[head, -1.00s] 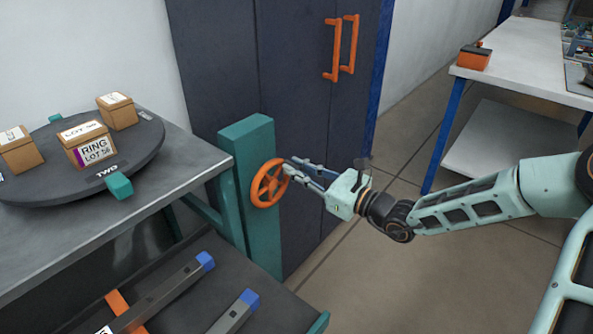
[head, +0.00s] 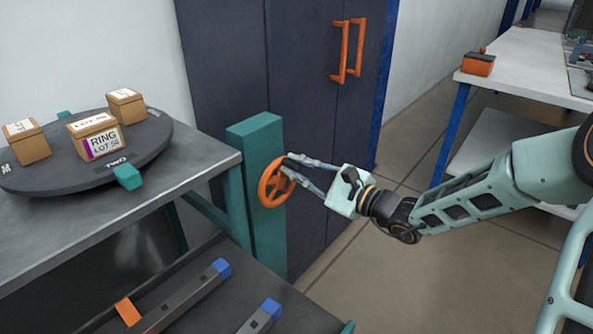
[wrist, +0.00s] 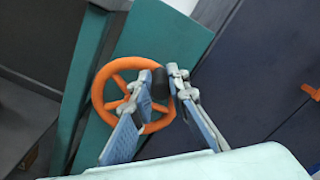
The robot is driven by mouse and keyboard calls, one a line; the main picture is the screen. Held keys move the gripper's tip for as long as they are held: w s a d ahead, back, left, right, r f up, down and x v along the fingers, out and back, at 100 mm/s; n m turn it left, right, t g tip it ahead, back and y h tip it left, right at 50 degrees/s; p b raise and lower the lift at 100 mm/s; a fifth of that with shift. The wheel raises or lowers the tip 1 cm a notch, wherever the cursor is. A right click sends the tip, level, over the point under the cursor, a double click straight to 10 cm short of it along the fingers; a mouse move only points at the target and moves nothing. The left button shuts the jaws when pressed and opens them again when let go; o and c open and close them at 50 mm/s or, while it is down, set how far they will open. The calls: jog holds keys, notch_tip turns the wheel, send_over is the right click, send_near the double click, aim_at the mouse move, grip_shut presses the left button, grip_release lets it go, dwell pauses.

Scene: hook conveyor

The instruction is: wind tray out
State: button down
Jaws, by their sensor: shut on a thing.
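An orange handwheel (head: 264,189) is mounted on a teal post (head: 264,235) beside the bench. It also shows in the wrist view (wrist: 98,95), with a dark knob (wrist: 160,84) at its rim. My gripper (head: 289,166) is shut on that knob, at the wheel's upper right in the head view. In the wrist view the knob sits between my two fingertips (wrist: 164,80). The dark tray (head: 290,322) lies low under the bench, partly cut off by the frame. It holds grey bars (head: 182,299) with blue ends and an orange piece (head: 128,312).
The grey bench (head: 205,165) carries a dark turntable (head: 50,183) with several boxes (head: 97,138). A dark cabinet (head: 300,100) with orange handles stands behind the post. A white table (head: 530,70) is at the right. Open floor (head: 350,285) lies between.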

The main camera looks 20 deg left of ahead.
jog(key=shift+s, duration=0.1)
dwell(0.3)
jog(key=c, duration=1.8)
grip_release()
jog(key=shift+c, duration=0.2)
jog(key=v, duration=1.2)
